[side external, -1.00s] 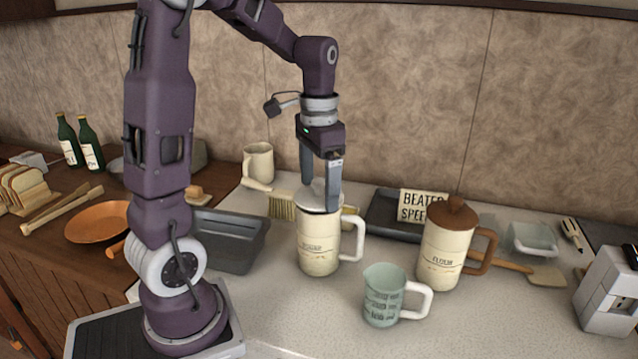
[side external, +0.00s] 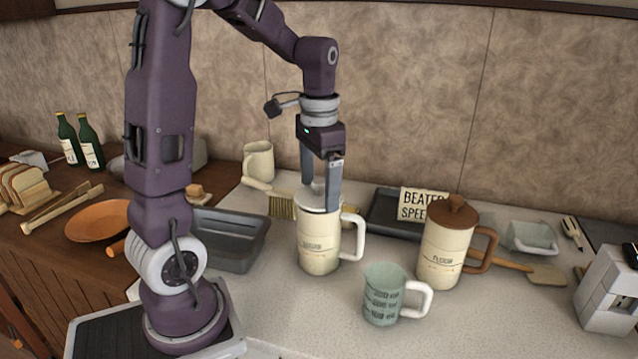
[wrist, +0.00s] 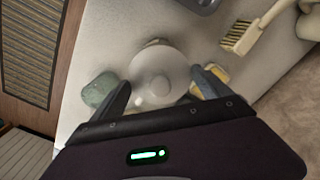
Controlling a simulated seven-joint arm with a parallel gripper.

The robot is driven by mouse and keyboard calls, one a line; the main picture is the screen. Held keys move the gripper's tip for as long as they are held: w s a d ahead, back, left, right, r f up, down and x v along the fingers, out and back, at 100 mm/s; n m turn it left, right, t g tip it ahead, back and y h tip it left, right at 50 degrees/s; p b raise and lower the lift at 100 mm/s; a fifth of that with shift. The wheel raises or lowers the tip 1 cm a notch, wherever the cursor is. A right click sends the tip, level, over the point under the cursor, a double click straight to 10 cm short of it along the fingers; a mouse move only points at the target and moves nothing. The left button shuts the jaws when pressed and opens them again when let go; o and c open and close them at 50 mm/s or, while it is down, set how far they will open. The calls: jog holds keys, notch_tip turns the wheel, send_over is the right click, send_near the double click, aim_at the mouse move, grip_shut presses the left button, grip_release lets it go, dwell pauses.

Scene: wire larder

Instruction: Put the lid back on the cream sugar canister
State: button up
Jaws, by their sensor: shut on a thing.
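The cream sugar canister (side external: 318,245) stands upright on the counter in the side view, its white handle to the right. My gripper (side external: 321,204) points straight down over it, with fingertips at the canister's top. In the wrist view, the round pale lid (wrist: 160,72) with a small knob lies between the two fingers of my gripper (wrist: 163,90), which are shut on it. The lid also shows in the side view (side external: 316,203) at the canister's mouth, partly hidden by a finger. Whether it sits flush on the rim cannot be told. The lid hides most of the canister from the wrist.
A green measuring cup (side external: 382,294) stands in front to the right. A flour canister (side external: 443,255) with a brown lid stands further right. A grey tub (side external: 232,240) is on the left, a brush (side external: 281,206) and cream mug (side external: 258,162) behind.

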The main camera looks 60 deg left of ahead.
dwell(0.3)
jog(key=o, duration=1.3)
jog(key=shift+r, duration=3.5)
jog(key=shift+c, duration=0.5)
grip_shut()
